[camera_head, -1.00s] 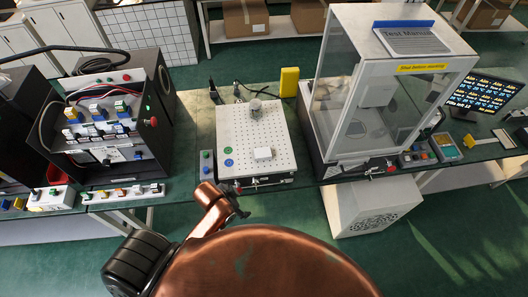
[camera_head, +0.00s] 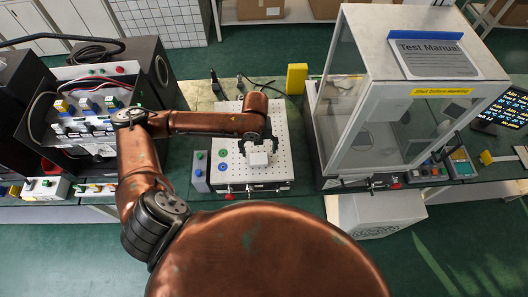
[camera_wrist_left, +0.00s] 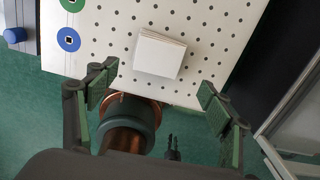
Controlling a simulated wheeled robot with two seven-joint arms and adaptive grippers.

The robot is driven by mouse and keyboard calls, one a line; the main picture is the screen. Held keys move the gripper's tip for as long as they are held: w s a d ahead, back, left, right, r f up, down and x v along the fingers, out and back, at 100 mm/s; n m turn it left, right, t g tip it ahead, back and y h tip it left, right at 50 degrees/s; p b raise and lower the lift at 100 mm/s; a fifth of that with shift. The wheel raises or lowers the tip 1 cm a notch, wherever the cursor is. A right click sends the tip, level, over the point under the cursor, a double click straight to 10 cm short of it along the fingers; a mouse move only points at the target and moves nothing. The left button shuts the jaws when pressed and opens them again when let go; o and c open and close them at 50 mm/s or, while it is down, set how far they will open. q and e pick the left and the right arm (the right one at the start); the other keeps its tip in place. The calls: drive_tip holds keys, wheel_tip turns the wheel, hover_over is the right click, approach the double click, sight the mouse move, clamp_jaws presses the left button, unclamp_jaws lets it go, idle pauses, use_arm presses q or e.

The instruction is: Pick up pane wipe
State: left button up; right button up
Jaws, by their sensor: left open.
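The pane wipe appears to be the small white block-like stack (camera_head: 259,159) on the white perforated plate (camera_head: 230,172). In the left wrist view the stack (camera_wrist_left: 159,55) lies flat near the edge of the plate (camera_wrist_left: 105,20). My left gripper (camera_head: 259,146) is over the plate, right at the stack in the head view. In the left wrist view the gripper's fingers (camera_wrist_left: 156,92) are wide apart and empty, with the stack ahead of and between them. Nothing is held. My right gripper is not in view.
A glass-sided cabinet (camera_head: 385,100) with a test manual (camera_head: 437,56) on top stands right of the plate. A yellow block (camera_head: 296,79) is behind. A button box (camera_head: 199,172) is at the plate's left. A wired panel (camera_head: 92,110) stands farther left.

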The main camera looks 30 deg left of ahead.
sight(258, 158)
use_arm(q)
drive_tip(key=shift+w+a+r, duration=0.15)
drive_tip(key=shift+w+a, duration=0.1)
drive_tip(key=shift+a, duration=0.2)
drive_tip(key=shift+w+a+f, duration=0.1)
drive_tip(key=shift+f, duration=0.15)
drive_tip(key=shift+d+f, duration=0.25)
drive_tip(key=shift+f, duration=1)
wheel_tip(258, 158, down, 4)
drive_tip(key=shift+r, duration=0.2)
drive_tip(key=shift+f, duration=0.45)
drive_tip(key=c, duration=0.8)
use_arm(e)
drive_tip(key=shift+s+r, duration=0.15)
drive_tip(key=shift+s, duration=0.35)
